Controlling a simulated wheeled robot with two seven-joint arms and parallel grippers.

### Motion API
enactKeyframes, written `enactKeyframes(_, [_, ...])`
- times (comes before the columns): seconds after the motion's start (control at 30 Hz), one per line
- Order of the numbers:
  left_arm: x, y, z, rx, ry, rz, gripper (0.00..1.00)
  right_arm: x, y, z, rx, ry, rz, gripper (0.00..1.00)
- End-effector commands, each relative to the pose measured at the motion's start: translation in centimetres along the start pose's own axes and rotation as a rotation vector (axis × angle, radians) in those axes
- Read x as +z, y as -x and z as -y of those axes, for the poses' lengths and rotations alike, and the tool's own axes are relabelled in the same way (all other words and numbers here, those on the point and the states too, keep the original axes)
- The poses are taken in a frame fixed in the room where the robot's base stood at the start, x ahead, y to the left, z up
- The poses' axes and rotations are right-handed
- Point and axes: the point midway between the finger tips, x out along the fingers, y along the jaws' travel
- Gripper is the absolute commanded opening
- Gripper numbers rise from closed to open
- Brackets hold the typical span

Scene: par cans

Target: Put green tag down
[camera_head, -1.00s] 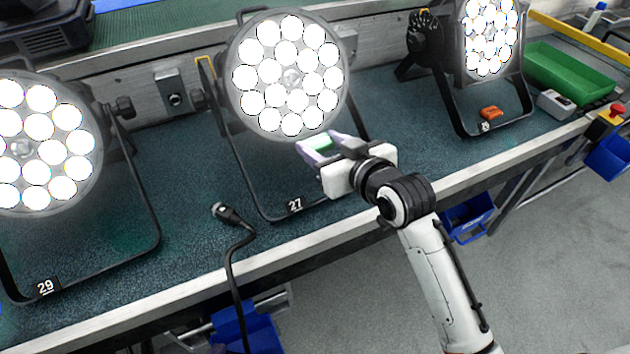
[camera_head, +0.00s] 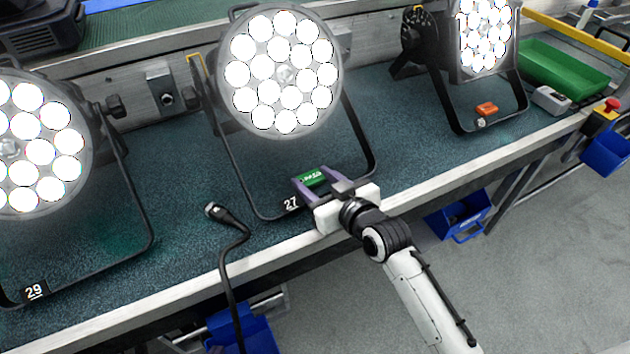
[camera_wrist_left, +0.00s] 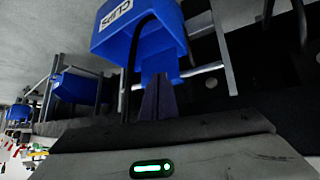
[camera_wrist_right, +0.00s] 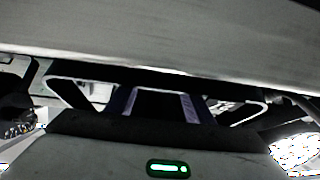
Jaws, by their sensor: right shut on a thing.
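The green tag (camera_head: 314,178) with white marks on it is between the purple fingers of my right gripper (camera_head: 317,182) in the head view. I cannot tell whether the tag touches the yoke or bench. In the right wrist view the fingers (camera_wrist_right: 160,103) show under a pale edge, and the tag is not clear. My left gripper (camera_wrist_left: 158,98) shows only in its own wrist view, fingers together, in front of a blue bin.
The lit middle par can (camera_head: 285,75) stands behind the right gripper. A black cable (camera_head: 232,245) hangs over the bench edge. A blue bin (camera_wrist_left: 135,40) is near the left gripper.

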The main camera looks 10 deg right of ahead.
Motion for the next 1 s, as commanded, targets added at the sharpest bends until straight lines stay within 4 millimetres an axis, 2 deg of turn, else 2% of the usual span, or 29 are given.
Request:
enactKeyframes(0.57, [0.4,-0.3,0.1,0.0,-0.002,0.004,0.0,2.1,-0.4,0.1,-0.002,-0.004,0.021,0.26])
enactKeyframes(0.6, [0.4,-0.4,0.1,0.0,-0.002,0.004,0.0,2.1,-0.4,0.1,-0.002,-0.003,0.022,0.54])
enactKeyframes(0.87, [0.4,-0.4,0.1,0.0,-0.002,0.005,0.0,2.2,-0.4,0.1,-0.002,-0.002,0.022,0.55])
enactKeyframes(1.0, [0.2,-0.2,0.1,-0.001,-0.001,0.006,0.0,1.3,-0.1,0.1,-0.002,-0.002,0.02,0.55])
